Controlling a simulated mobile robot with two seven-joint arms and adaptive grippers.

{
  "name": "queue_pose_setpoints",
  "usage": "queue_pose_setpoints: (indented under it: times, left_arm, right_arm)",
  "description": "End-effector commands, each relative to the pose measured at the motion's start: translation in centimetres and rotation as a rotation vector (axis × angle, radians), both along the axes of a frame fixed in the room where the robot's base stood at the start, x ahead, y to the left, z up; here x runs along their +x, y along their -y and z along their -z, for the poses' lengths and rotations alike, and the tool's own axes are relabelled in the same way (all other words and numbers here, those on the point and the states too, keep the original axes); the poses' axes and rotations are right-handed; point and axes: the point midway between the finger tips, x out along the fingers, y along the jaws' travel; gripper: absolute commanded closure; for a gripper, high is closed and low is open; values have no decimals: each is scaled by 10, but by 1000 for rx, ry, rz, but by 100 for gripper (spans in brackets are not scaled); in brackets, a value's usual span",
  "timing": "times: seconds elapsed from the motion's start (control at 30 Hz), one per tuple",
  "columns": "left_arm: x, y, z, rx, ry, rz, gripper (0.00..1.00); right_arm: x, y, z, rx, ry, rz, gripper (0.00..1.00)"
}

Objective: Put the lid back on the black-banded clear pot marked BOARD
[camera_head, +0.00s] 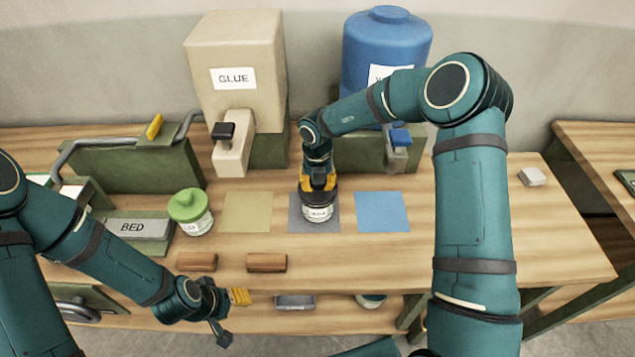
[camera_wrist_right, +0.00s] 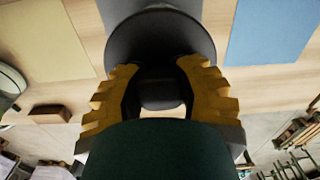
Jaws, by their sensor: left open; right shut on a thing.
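The clear pot (camera_head: 320,214) with a white label stands on the grey mat in the middle of the table. The label is too small to read surely. My right gripper (camera_head: 318,184) points down over it, shut on the black lid. In the right wrist view the yellow fingers (camera_wrist_right: 160,82) close around the knob of the round black lid (camera_wrist_right: 150,32). The lid is at the pot's mouth; I cannot tell whether it is fully seated. My left gripper (camera_head: 230,314) is open and empty, low in front of the table's front edge.
A green-lidded pot (camera_head: 191,212) stands left of a tan mat (camera_head: 248,212). A blue mat (camera_head: 382,212) lies right, bare. Two brown blocks (camera_head: 197,262) (camera_head: 266,263) lie near the front edge. GLUE (camera_head: 234,62) and blue (camera_head: 386,45) dispensers stand behind. Table right of my right arm is mostly clear.

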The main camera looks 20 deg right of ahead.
Motion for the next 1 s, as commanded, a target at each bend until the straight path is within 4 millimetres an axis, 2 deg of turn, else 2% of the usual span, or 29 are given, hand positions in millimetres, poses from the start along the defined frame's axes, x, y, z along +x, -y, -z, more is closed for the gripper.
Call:
queue_pose_setpoints:
  times: [0.27, 0.3, 0.4, 0.63, 0.7, 0.73, 1.0]
  left_arm:
    - [0, 0, 0, 0, 0, 0, 53]
    - [0, 0, 0, 0, 0, 0, 53]
    - [0, 0, 0, 0, 0, 0, 53]
    - [0, 0, 0, 0, 0, 0, 53]
    - [0, 0, 0, 0, 0, 0, 53]
    - [0, 0, 0, 0, 0, 0, 53]
    - [0, 0, 0, 0, 0, 0, 53]
  right_arm:
    - [0, 0, 0, 0, 0, 0, 100]
    - [0, 0, 0, 0, 0, 0, 67]
    - [0, 0, 0, 0, 0, 0, 34]
    - [0, 0, 0, 0, 0, 0, 34]
    - [0, 0, 0, 0, 0, 0, 5]
    - [0, 0, 0, 0, 0, 0, 1]
    - [0, 0, 0, 0, 0, 0, 1]
